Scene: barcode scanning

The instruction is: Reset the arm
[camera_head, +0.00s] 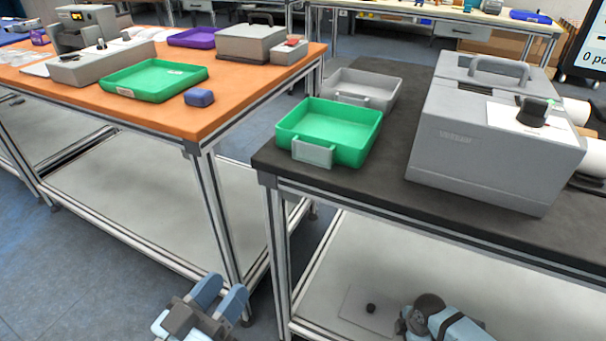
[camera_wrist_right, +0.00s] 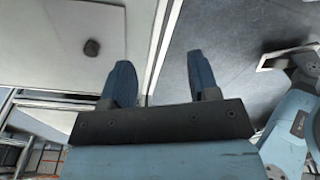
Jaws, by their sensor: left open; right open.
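My left gripper (camera_head: 226,287) shows at the bottom of the head view, with its two blue fingers apart. It is empty, low in front of the tables and below their tops. My right gripper (camera_wrist_right: 160,66) shows in the right wrist view, with its two dark blue fingers spread and nothing between them. In the head view, part of my right arm shows at the bottom right, in front of the dark table's lower shelf; its fingers cannot be made out there.
The dark-topped table (camera_head: 392,188) holds a green tray (camera_head: 357,151), a grey tray (camera_head: 383,91) and a grey machine (camera_head: 480,157). The orange table (camera_head: 240,100) holds a green tray (camera_head: 125,90), a blue object (camera_head: 199,97) and grey boxes. Floor shows at lower left.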

